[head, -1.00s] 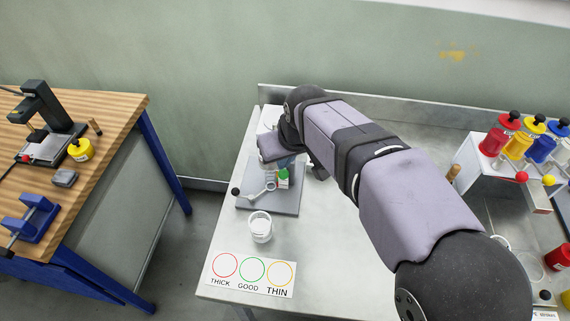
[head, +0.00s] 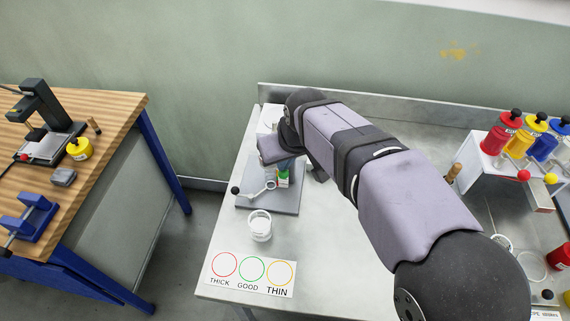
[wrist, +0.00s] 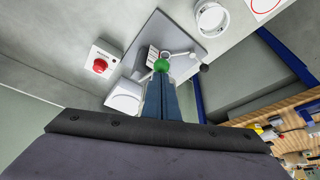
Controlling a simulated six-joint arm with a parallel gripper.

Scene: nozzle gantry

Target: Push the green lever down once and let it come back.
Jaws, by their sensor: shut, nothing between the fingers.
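The green lever knob (wrist: 162,66) is a round ball at the tips of my fingers in the wrist view. In the head view a small green patch (head: 283,174) shows just below my gripper, on a device standing on a grey plate (head: 288,201). My gripper (wrist: 161,78) is shut and empty, with its blue fingers pointing at the knob. The tips overlap the knob in the wrist view; I cannot tell if they touch it. The lever's arm is mostly hidden behind my fingers and wrist.
A black-knobbed lever (head: 236,190) sticks out left of the plate. A white cup (head: 260,227) and a THICK/GOOD/THIN card (head: 250,274) lie in front. A red button box (wrist: 100,65) is nearby. Colored bottles (head: 517,145) stand on a rack at right.

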